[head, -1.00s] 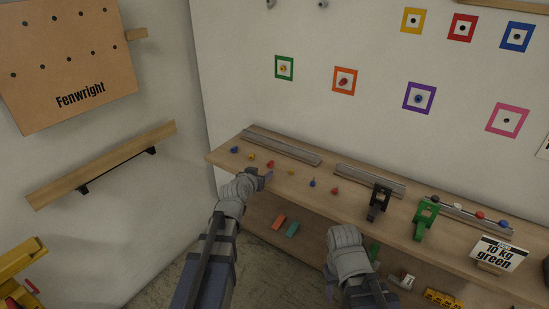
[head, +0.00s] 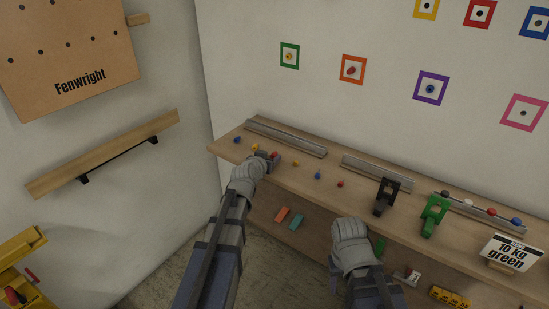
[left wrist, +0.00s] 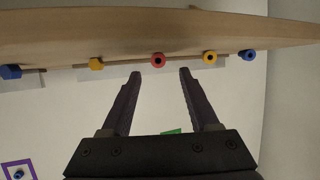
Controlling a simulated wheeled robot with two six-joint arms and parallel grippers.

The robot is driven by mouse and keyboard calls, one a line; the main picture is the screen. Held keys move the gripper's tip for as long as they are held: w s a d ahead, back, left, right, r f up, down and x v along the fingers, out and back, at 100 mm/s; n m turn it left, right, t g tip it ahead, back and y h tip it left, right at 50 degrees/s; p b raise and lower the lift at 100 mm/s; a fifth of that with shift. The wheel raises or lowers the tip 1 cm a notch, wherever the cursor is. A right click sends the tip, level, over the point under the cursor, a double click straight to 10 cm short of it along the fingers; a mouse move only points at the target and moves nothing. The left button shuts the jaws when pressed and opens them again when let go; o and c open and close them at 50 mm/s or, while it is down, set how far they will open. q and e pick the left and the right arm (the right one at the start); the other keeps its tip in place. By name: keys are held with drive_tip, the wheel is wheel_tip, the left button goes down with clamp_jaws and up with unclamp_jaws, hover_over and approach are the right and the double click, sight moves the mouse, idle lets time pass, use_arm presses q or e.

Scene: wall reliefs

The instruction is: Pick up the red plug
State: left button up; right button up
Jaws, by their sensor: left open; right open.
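A red plug (head: 274,153) lies in the row on the wooden shelf's top board in the head view. In the left wrist view the red plug (left wrist: 158,60) shows just beyond and between the two fingertips, apart from both. My left gripper (head: 267,157) is open and empty at the shelf's front edge by this plug; its spread fingers (left wrist: 160,72) show in the left wrist view. A second red plug (head: 340,184) lies further right in the row. My right gripper (head: 338,268) is low in front of the shelf, its fingers mostly hidden by the wrist.
A yellow plug (head: 255,147) and a blue plug (head: 237,140) lie left of the red plug. Another yellow plug (head: 295,163) and blue plug (head: 318,175) lie right. A grey rail (head: 285,137) runs behind. Black (head: 387,196) and green (head: 434,215) holders stand further right.

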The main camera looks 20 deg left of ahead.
sight(273, 155)
use_arm(q)
drive_tip(key=x, duration=0.2)
drive_tip(key=b+x, duration=0.1)
drive_tip(key=x, duration=0.1)
drive_tip(key=shift+s+f, duration=0.15)
drive_tip(key=shift+f, duration=0.05)
drive_tip(key=shift+d+r, duration=0.1)
drive_tip(key=shift+s, duration=0.1)
drive_tip(key=shift+c, duration=0.3)
clamp_jaws()
